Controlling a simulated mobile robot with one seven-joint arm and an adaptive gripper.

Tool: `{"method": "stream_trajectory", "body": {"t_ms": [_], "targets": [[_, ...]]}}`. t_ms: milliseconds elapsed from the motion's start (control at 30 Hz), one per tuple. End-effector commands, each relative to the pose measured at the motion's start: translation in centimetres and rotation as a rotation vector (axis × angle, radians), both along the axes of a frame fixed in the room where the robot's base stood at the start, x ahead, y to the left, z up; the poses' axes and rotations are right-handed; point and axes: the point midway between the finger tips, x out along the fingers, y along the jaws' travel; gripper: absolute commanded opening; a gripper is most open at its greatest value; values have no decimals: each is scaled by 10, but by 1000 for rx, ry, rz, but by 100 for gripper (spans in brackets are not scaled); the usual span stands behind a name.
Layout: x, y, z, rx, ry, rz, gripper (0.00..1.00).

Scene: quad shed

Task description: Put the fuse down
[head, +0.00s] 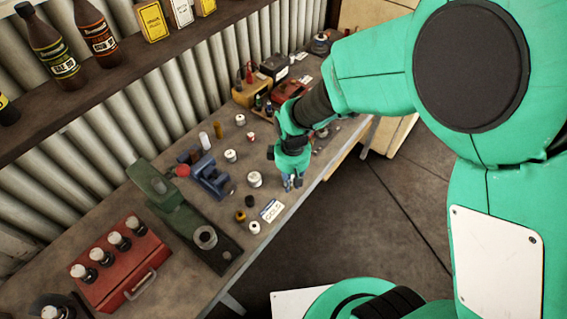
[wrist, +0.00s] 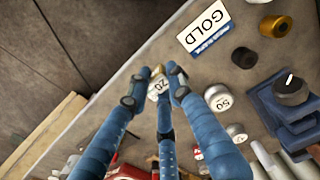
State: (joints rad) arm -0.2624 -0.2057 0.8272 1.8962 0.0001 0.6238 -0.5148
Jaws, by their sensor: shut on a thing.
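My gripper (head: 292,183) is over the workbench near its front edge. The wrist view shows its blue fingers (wrist: 160,72) closed around a small pale fuse (wrist: 158,87) marked 20, with a brassy end. The head view does not show the fuse clearly, as my gripper covers it. I cannot tell whether it touches the bench. A white card reading GOLD (wrist: 208,28) lies on the bench beside the fingers; it also shows in the head view (head: 272,211).
Pale round fuses (head: 255,180) and a gold-coloured one (wrist: 276,26) stand around the card. A blue vise (head: 212,178), a green tool (head: 165,200) and a red bottle crate (head: 125,268) occupy the bench (head: 305,197). Its front edge is close to my gripper.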

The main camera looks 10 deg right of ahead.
Motion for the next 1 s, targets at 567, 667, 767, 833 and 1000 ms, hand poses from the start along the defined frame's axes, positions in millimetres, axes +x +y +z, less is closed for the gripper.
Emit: {"method": "stream_trajectory", "body": {"t_ms": [567,667,767,833,1000], "targets": [[45,9,13,3,3,-6,7],[57,11,15,4,3,-8,7],[69,13,16,5,5,-9,7],[77,14,17,6,4,-10,7],[97,18,16,6,6,-12,7]]}}
